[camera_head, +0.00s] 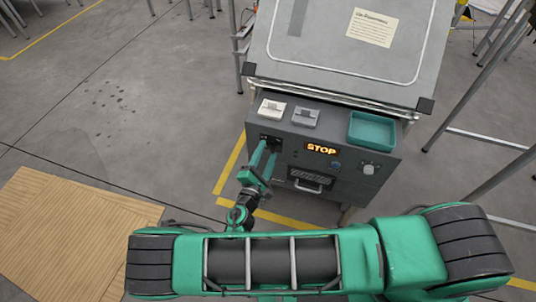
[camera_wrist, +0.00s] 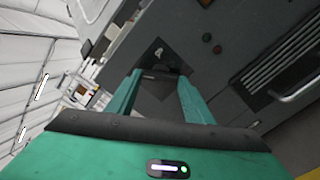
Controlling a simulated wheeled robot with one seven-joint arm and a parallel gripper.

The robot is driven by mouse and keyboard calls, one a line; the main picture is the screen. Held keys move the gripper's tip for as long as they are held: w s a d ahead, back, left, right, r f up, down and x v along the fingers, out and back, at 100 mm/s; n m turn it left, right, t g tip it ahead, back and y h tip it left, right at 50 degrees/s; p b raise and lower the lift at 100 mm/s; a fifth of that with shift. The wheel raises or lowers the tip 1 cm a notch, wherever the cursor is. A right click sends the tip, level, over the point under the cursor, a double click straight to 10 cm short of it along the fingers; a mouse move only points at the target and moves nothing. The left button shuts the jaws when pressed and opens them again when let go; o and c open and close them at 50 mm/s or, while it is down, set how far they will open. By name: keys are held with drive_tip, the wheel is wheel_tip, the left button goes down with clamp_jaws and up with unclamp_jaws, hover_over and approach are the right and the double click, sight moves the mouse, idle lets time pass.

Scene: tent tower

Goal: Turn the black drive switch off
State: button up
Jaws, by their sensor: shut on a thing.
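The black drive switch (camera_wrist: 161,73) is a small dark part on the front of a grey control cabinet (camera_head: 345,190), at the cabinet's upper left. In the wrist view it sits between my two green fingertips, in front of a dark plate. My gripper (camera_head: 267,149) reaches the cabinet front from below and is shut on the switch. The fingers hide much of the switch in the head view, and its setting cannot be read. A lit amber sign (camera_head: 321,148) to the right reads STOP.
On the cabinet's ledge are a white box (camera_head: 271,108), a grey box (camera_head: 305,117) and a teal tray (camera_head: 372,130). A metal handle (camera_head: 310,182) and a round knob (camera_head: 368,169) are on the front. A wooden board (camera_head: 65,235) lies on the floor at left.

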drive_tip(key=shift+a+f+n, duration=0.2)
drive_tip(key=shift+n, duration=0.9)
drive_tip(key=o, duration=1.1)
drive_tip(key=shift+c, duration=0.2)
drive_tip(key=shift+d, duration=0.15)
drive_tip(key=v, duration=1)
drive_tip(key=shift+s, duration=0.4)
